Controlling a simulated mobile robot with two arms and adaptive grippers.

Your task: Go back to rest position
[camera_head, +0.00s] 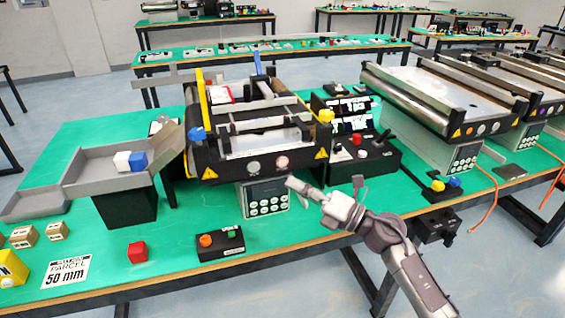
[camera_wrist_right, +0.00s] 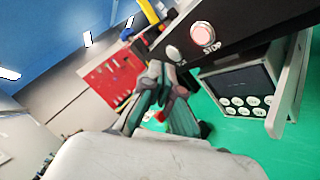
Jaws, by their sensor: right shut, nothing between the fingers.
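My right gripper (camera_head: 299,187) is above the green table, in front of the mini conveyor (camera_head: 282,160) and just right of its keypad panel (camera_head: 264,198). It is shut and empty, and appears clear of the table and the panel. In the right wrist view, the shut gripper (camera_wrist_right: 158,78) shows in front of the conveyor's side, left of the keypad panel (camera_wrist_right: 240,88). The red STOP button (camera_wrist_right: 203,33) on the conveyor looks lit. My left gripper is not in view.
A button box (camera_head: 221,244) and a red cube (camera_head: 137,252) stand near the table's front edge. A grey tray (camera_head: 85,178) holds a white and a blue cube. A joystick box (camera_head: 362,158) stands behind my right gripper. More conveyors are at the right.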

